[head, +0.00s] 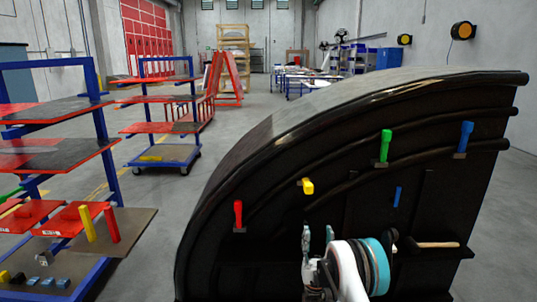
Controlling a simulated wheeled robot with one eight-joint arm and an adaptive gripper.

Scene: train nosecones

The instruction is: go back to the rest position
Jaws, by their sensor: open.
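My gripper (318,242) is at the bottom middle of the head view, pointing up. Its two fingers stand apart with nothing between them. The white arm with a teal ring behind it is mine. The gripper is in front of the lower part of a large black curved nosecone (290,140). From this view I cannot tell how far it is from the nosecone's face. The arm hides part of the nosecone's lower face.
The nosecone bears a red clamp (238,215), a yellow one (307,186), a green one (385,147) and blue ones (464,139). A wooden-handled tool (437,245) lies on its ledge. A blue-framed shelf cart (105,150) stands left. Grey floor (180,215) between is clear.

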